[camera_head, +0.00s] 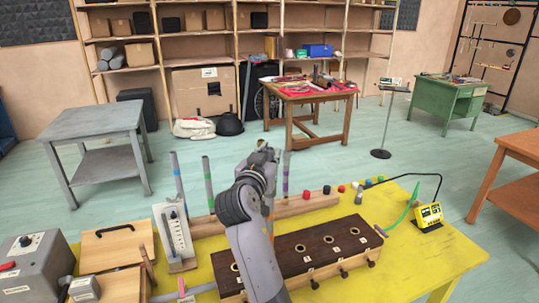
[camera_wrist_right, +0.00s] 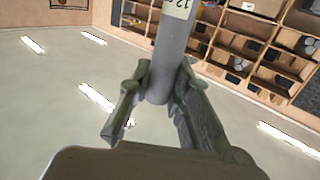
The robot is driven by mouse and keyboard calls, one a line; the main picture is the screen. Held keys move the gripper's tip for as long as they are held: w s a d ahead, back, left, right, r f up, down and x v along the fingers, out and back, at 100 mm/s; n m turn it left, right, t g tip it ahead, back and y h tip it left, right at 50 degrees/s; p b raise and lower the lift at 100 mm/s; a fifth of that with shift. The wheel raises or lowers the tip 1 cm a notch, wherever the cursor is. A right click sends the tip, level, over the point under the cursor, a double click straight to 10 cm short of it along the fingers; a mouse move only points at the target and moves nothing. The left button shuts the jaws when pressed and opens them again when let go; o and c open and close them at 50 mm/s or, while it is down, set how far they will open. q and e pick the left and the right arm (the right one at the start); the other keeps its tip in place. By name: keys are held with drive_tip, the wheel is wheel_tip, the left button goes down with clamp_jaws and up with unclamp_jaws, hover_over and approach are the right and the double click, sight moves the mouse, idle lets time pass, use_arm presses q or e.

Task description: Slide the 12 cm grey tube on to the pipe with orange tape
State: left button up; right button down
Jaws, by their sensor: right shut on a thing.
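My right gripper (camera_head: 262,152) is above the long wooden rail (camera_head: 310,205) in the head view. In the right wrist view its fingers (camera_wrist_right: 158,100) are shut on a grey tube (camera_wrist_right: 173,55) with a pale label reading "12". Upright pipes stand in the rail: one with blue tape (camera_head: 178,180), one with green tape (camera_head: 208,182) and one with purple tape (camera_head: 285,175). A further pipe (camera_head: 270,205) is mostly hidden behind my right arm, with a hint of orange on it. Whether the tube touches this pipe cannot be told. My left gripper is not in view.
A dark-topped wooden box (camera_head: 310,248) with round holes lies in front of the rail on the yellow table (camera_head: 420,262). A white upright gauge (camera_head: 174,232) stands left. Small coloured caps (camera_head: 327,190) and a yellow meter (camera_head: 430,216) are right. The right front of the table is clear.

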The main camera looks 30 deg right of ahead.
drive_tip(key=shift+f+b, duration=0.7)
drive_tip(key=shift+f, duration=0.15)
drive_tip(key=c, duration=1.4)
unclamp_jaws()
drive_tip(key=shift+r, duration=0.15)
wheel_tip(320, 180, up, 10)
drive_tip(key=shift+f, duration=0.15)
